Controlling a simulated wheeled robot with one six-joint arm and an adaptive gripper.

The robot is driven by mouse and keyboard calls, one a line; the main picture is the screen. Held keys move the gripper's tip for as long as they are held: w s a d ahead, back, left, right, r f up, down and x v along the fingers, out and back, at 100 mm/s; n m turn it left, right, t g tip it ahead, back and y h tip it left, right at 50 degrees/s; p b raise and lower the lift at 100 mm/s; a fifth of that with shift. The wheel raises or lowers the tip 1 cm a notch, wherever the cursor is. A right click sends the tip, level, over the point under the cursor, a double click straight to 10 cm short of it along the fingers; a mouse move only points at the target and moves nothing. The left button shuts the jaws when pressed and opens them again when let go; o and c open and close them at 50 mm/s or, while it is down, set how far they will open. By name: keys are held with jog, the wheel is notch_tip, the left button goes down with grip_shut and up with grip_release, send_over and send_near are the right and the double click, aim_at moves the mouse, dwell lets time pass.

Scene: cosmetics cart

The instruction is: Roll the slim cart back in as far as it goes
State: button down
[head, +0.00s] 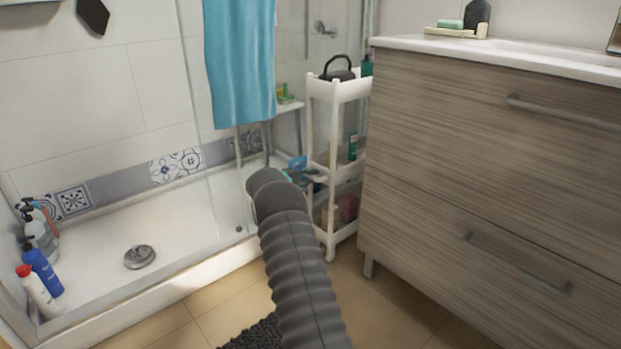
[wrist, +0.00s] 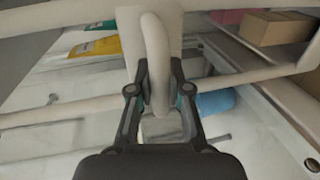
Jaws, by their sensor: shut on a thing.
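The slim cart (head: 331,127) is a white, narrow, shelved trolley. In the head view it stands between the shower and the wood-grain vanity, its front part showing beside the vanity's left side. My gripper (wrist: 160,98) is shut on a pale curved handle bar (wrist: 155,45) of the cart in the wrist view. In the head view my grey ribbed arm covers part of the cart's lower left and most of the gripper. How far the cart reaches behind the vanity is hidden.
The vanity (head: 450,150) stands close at the cart's right. The shower tray (head: 185,235) and its glass are at the left. A dark mat (head: 255,335) lies on the tiled floor. A black-handled item (head: 338,70) sits on the cart's top.

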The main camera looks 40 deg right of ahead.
jog(key=shift+d+r, duration=0.15)
jog(key=shift+d, duration=0.1)
jog(key=c, duration=1.1)
grip_release()
jog(key=shift+s+d, duration=0.1)
jog(key=shift+d, duration=0.05)
jog(key=shift+a, duration=0.2)
jog(key=shift+a, duration=0.45)
jog(key=w+v, duration=0.1)
jog(key=v, duration=0.9)
jog(key=shift+s+a, duration=0.4)
jog(key=shift+s, duration=0.05)
jog(key=shift+r, duration=0.15)
